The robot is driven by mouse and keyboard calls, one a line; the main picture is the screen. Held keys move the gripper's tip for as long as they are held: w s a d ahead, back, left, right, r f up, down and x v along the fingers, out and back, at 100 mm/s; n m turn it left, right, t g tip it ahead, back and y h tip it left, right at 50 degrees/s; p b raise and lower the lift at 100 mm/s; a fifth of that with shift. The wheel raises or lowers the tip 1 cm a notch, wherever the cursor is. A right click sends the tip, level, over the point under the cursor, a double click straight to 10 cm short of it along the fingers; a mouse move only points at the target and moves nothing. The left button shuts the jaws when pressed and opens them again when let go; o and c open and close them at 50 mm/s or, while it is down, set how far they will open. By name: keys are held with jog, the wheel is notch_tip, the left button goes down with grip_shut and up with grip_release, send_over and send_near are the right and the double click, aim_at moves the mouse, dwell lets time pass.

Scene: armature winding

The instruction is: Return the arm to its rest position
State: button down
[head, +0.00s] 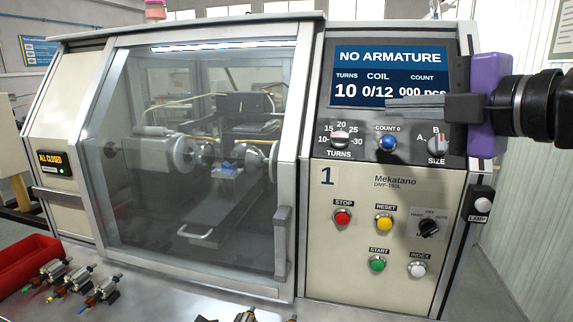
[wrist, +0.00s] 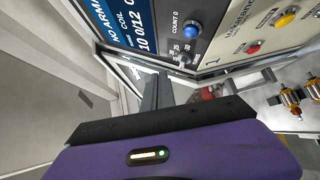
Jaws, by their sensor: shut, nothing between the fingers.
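My gripper (head: 392,101) has a purple body and grey fingers that are shut and empty. In the head view it is in front of the winding machine's control panel (head: 385,185), with the fingers pointing left across the lower edge of the screen (head: 390,68). In the wrist view the shut fingers (wrist: 158,88) point up the picture toward the panel. The screen reads NO ARMATURE, TURNS 10, COIL 0/12, COUNT 000 pcs. I cannot tell whether the fingers touch the panel.
The glass door (head: 205,150) of the machine is shut. Several armatures (head: 100,287) lie on the front ledge beside a red bin (head: 28,262). Below the screen are knobs and coloured buttons, with a lamp switch (head: 479,203) at the panel's right edge.

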jog(key=s+d+r+m+t, duration=0.2)
jog(key=d+r+m+t, duration=0.3)
jog(key=m+t, duration=0.4)
jog(key=s+d+f+m+h, duration=0.25)
jog(key=f+m+h, duration=0.25)
jog(key=f+m, duration=0.35)
jog(key=s+d+f+m+h, duration=0.25)
jog(key=f+m+h, duration=0.35)
jog(key=f, duration=0.4)
jog(key=s+a+f+g+y, duration=0.1)
jog(key=s+a+f+g, duration=0.2)
jog(key=s+f, duration=0.7)
jog(key=s+a+f+g+y, duration=0.1)
jog(key=s+a+f+g, duration=0.2)
jog(key=s+f, duration=0.8)
jog(key=s+a+f+g+y, duration=0.1)
jog(key=s+a+f+g, duration=0.1)
jog(key=s+f, duration=0.9)
jog(key=shift+s+a+f+g+y, duration=0.15)
jog(key=shift+s+a+g+y, duration=0.2)
jog(key=shift+s+a, duration=0.6)
